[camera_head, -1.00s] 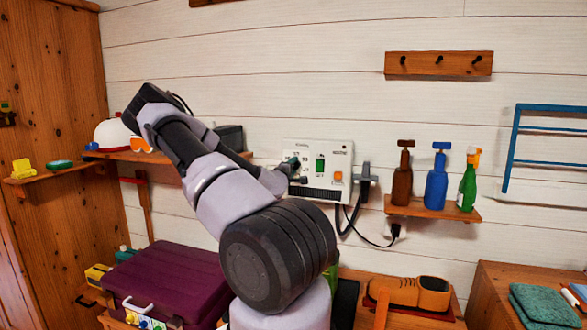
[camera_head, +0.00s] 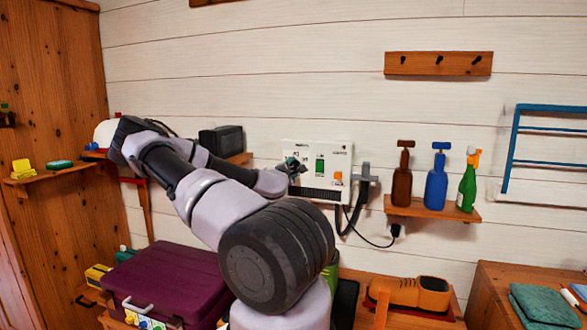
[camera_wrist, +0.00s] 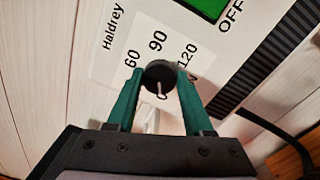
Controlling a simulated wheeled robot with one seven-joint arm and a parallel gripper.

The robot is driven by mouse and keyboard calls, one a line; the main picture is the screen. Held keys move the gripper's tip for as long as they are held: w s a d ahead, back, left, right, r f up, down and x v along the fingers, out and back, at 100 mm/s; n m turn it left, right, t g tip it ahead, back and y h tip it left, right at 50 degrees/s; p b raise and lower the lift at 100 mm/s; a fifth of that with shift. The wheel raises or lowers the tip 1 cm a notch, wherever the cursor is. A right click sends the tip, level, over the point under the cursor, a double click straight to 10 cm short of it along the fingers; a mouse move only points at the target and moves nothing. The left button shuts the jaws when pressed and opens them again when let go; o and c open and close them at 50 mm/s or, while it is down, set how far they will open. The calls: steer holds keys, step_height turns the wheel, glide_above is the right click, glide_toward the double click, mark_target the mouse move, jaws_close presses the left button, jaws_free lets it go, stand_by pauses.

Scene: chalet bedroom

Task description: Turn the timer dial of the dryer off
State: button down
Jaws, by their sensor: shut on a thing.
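In the wrist view the line points down, towards a partly hidden mark that looks like a 0. The labels 60, 90 and 120 stand around the dial. My gripper (camera_wrist: 160,80) is shut on the dial, with one green finger on each side. In the head view my gripper (camera_head: 291,167) is at the dryer's left part, and the dial is hidden there.
A dark hose (camera_head: 357,205) hangs at the dryer's right. A shelf (camera_head: 430,210) with several bottles is further right. A black box (camera_head: 221,141) sits on the left shelf, close behind my arm. A purple case (camera_head: 165,280) lies below. The wall above the dryer is bare.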

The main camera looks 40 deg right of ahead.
steer(key=shift+c, duration=1.4)
jaws_free()
steer(key=v, duration=1)
steer(key=shift+a, duration=0.4)
steer(key=shift+s+f, duration=0.1)
